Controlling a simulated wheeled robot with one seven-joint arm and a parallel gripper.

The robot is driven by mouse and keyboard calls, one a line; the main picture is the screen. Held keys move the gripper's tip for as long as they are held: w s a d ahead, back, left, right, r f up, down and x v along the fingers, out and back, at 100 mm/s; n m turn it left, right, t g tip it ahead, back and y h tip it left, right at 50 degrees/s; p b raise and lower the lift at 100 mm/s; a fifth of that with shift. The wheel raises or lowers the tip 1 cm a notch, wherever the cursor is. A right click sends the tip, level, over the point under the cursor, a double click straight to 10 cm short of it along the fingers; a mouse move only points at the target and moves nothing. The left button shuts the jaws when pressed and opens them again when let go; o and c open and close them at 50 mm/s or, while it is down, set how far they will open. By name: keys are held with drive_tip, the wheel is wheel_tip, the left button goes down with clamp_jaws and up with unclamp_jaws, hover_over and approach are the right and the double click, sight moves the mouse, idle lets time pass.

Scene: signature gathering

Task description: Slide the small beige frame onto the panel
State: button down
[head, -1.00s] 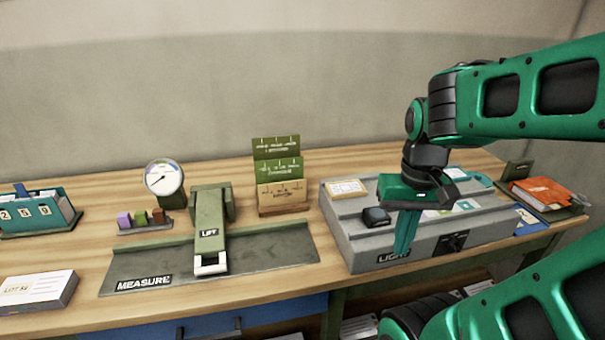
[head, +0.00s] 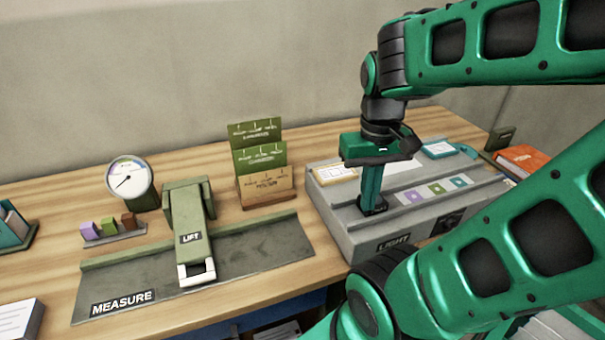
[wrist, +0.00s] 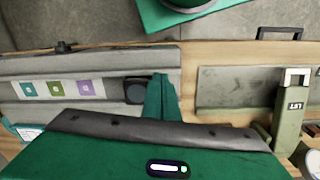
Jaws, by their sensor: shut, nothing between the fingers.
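The small beige frame (head: 335,174) lies flat on the back left corner of the grey LIGHT box, around a pale card. A pale flat panel (head: 403,166) shows to its right on the box top, partly hidden behind my gripper. My gripper (head: 371,205) is shut and empty, pointing down at the box's front left part, in front of the beige frame and apart from it. Its fingertips are beside a small dark block (wrist: 135,91), which lies just left of the finger (wrist: 161,98) in the wrist view. I cannot tell whether they touch.
Several coloured tiles (head: 437,188) lie along the grey LIGHT box (head: 345,235). A teal-edged card (head: 438,149) lies at its back right. A green LIFT arm (head: 190,235) stands on the MEASURE plate (head: 250,250) at left. A card holder (head: 265,185) stands behind the plate.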

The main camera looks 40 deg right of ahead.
drive_tip(key=w+n, duration=0.2)
drive_tip(key=w+d+n+g+h, duration=0.1)
drive_tip(key=w, duration=0.2)
drive_tip(key=w+n, duration=0.2)
drive_tip(key=shift+w+d+r+n+g+h, duration=0.15)
drive_tip(key=shift+d+r+n+g+h, duration=0.15)
drive_tip(key=shift+r+h, duration=0.1)
drive_tip(key=w+a+n+h, duration=0.1)
drive_tip(key=w+n+h, duration=0.1)
drive_tip(key=w+n, duration=0.25)
drive_tip(key=n+g+h, duration=0.1)
drive_tip(key=n+h, duration=0.2)
drive_tip(key=n, duration=0.3)
approach(317, 181)
wheel_tip(317, 181, up, 3)
drive_tip(key=s+a, duration=0.2)
drive_tip(key=w+a+n+h, duration=0.2)
drive_tip(key=w+a+n, duration=0.2)
drive_tip(key=a, duration=0.2)
drive_tip(key=shift+t, duration=0.3)
drive_tip(key=x, duration=0.8)
drive_tip(key=s+d+r+x, duration=0.1)
drive_tip(key=x, duration=0.3)
drive_tip(key=shift+s+d, duration=0.15)
drive_tip(key=shift+d, duration=0.4)
